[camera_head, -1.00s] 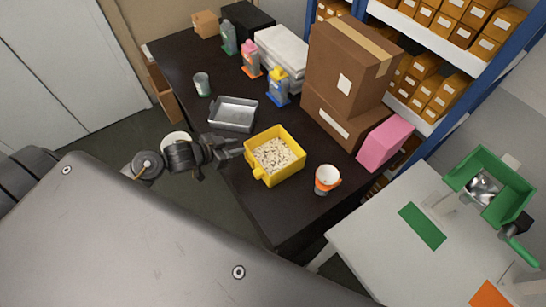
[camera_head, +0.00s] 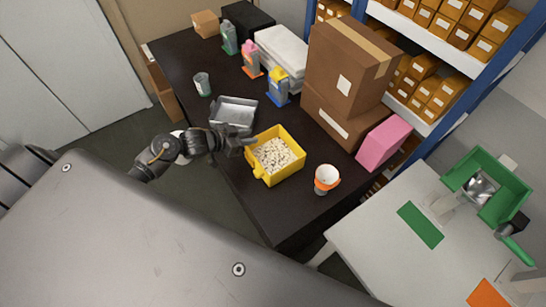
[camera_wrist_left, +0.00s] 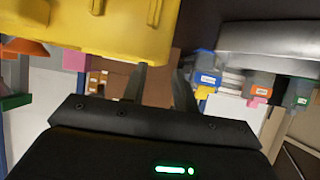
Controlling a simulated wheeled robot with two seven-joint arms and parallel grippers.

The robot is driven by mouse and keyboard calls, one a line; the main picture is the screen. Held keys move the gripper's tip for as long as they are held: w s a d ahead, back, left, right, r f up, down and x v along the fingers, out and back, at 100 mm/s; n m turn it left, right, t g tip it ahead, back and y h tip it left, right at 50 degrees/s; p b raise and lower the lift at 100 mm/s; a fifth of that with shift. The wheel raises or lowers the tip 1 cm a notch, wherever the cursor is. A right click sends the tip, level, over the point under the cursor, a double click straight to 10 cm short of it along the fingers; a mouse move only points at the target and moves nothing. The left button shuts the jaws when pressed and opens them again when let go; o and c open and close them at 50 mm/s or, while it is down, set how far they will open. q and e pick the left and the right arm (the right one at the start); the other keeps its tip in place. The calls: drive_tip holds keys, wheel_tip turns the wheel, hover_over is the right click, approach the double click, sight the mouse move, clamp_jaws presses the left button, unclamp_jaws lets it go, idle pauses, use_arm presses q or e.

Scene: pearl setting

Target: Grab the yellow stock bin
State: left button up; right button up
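The yellow stock bin (camera_head: 268,176) stands on the dark table near its front edge, filled with small whitish pieces. My left gripper (camera_head: 247,144) is at the bin's back left corner in the head view, beside the metal tray. In the left wrist view the bin (camera_wrist_left: 105,25) fills the upper left. There the fingers of my left gripper (camera_wrist_left: 160,75) are apart with nothing between them, near the bin's lower right edge. Whether a finger touches the bin cannot be told. My right gripper is not seen.
The metal tray (camera_head: 234,113) lies close behind the bin. An orange-banded cup (camera_head: 326,179) stands right of it. Cardboard boxes (camera_head: 345,75), a pink box (camera_head: 383,142) and several bottles stand farther back. A pale table (camera_head: 375,235) with a green container (camera_head: 490,185) is at right.

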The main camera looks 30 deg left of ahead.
sight(259, 135)
use_arm(q)
drive_tip(key=p+x, duration=0.1)
drive_tip(key=x, duration=0.4)
drive_tip(key=shift+w, duration=0.1)
drive_tip(key=shift+c, duration=0.3)
clamp_jaws()
